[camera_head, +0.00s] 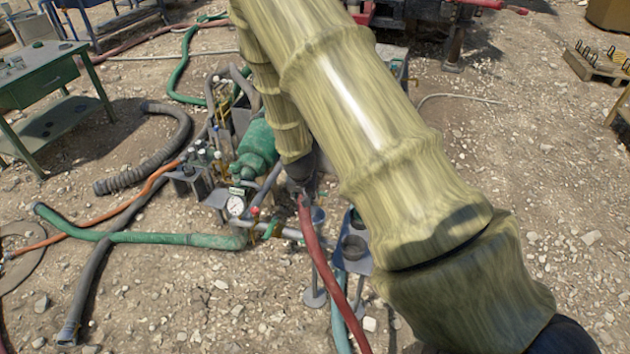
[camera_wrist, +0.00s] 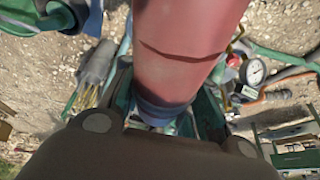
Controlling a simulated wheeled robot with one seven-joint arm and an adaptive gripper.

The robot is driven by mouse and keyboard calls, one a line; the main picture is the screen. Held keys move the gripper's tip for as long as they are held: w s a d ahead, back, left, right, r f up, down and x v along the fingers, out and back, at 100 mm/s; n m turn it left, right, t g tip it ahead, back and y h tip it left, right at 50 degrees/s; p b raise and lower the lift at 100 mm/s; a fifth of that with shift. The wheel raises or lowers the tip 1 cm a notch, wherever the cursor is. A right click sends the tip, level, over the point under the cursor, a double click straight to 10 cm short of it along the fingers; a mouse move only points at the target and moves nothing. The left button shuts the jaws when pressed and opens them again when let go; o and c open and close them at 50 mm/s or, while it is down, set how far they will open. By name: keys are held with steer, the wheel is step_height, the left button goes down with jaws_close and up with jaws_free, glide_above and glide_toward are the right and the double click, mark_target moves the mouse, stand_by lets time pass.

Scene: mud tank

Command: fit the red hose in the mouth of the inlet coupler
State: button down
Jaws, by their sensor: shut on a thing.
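The red hose (camera_head: 322,258) rises from the ground at the bottom of the head view to my gripper (camera_head: 300,178). In the wrist view the red hose (camera_wrist: 190,45) fills the top middle, with a dark blue band (camera_wrist: 162,108) at its near end. My gripper, dark in the wrist view (camera_wrist: 160,125), is shut on the hose near that end. It is beside the green pump (camera_head: 256,145) and its pipework. I cannot make out the inlet coupler's mouth; my gripper and the hose cover that area. Whether the hose end touches anything is hidden.
A pressure gauge (camera_head: 236,205) and a grey pipe (camera_head: 285,231) stand close left of the hose. A small grey stand (camera_head: 356,262) is close right. A green hose (camera_head: 150,238) lies on gravel at left, near a green table (camera_head: 40,80).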

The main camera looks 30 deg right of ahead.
steer(key=shift+m, duration=0.7)
steer(key=d, duration=0.1)
steer(key=d+f+b, duration=0.1)
steer(key=d, duration=0.1)
steer(key=d+f, duration=0.1)
steer(key=shift+w+d+b, duration=0.2)
steer(key=shift+w+b, duration=0.15)
steer(key=shift+b, duration=0.05)
steer(key=shift+a, duration=0.1)
steer(key=shift+f+b, duration=0.55)
steer(key=shift+f, duration=0.95)
steer(key=shift+f+b, duration=1.05)
steer(key=shift+f, duration=1.15)
stand_by(1.0)
steer(key=c, duration=1)
jaws_free()
steer(key=shift+s, duration=0.1)
